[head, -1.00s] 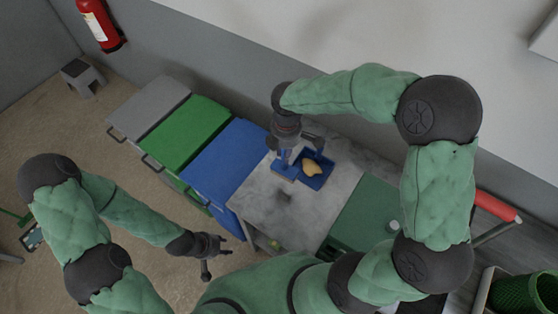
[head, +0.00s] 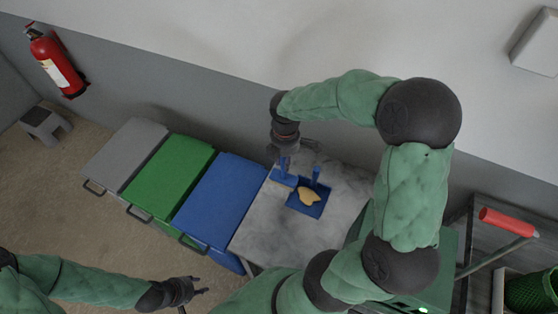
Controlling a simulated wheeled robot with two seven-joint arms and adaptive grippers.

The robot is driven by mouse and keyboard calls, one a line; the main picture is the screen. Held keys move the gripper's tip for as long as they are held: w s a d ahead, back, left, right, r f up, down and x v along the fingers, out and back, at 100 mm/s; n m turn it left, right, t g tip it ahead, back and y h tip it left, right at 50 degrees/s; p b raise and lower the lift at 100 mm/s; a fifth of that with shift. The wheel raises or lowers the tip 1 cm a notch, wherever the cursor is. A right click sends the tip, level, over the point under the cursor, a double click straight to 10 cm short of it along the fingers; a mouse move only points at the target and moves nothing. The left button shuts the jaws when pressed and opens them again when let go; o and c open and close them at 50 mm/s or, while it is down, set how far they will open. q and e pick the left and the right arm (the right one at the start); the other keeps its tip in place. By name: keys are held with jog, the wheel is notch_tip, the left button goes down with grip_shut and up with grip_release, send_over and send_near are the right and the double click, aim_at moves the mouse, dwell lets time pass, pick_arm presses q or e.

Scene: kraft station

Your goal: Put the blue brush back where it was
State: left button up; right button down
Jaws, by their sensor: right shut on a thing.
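My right gripper (head: 283,158) reaches over the grey table top from above and is shut on the upright handle of the blue brush (head: 283,178). The brush head is low, at or just above the table; I cannot tell if it touches. Just right of it lies a blue dustpan (head: 320,209) with an upright handle. A yellowish, crumpled-looking piece (head: 309,195) lies in the dustpan. My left gripper (head: 200,289) is empty and looks open, low at the bottom left, away from the table.
Left of the grey table (head: 262,232) stand a blue bin (head: 225,196), a green bin (head: 168,175) and a grey bin (head: 124,153). The wall runs close behind. A red fire extinguisher (head: 56,62) hangs at upper left. A green mesh basket (head: 530,292) is at right.

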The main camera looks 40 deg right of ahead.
jog(key=w+d+f+b, duration=0.1)
jog(key=w+d+f, duration=0.3)
jog(key=w+f, duration=0.3)
jog(key=shift+f+b, duration=0.4)
jog(key=shift+f, duration=1.25)
jog(key=shift+f, duration=0.15)
jog(key=c, duration=1)
grip_release()
jog(key=shift+c, duration=0.2)
notch_tip(320, 180, up, 12)
jog(key=p, duration=0.2)
jog(key=shift+r, duration=0.2)
jog(key=shift+s, duration=0.1)
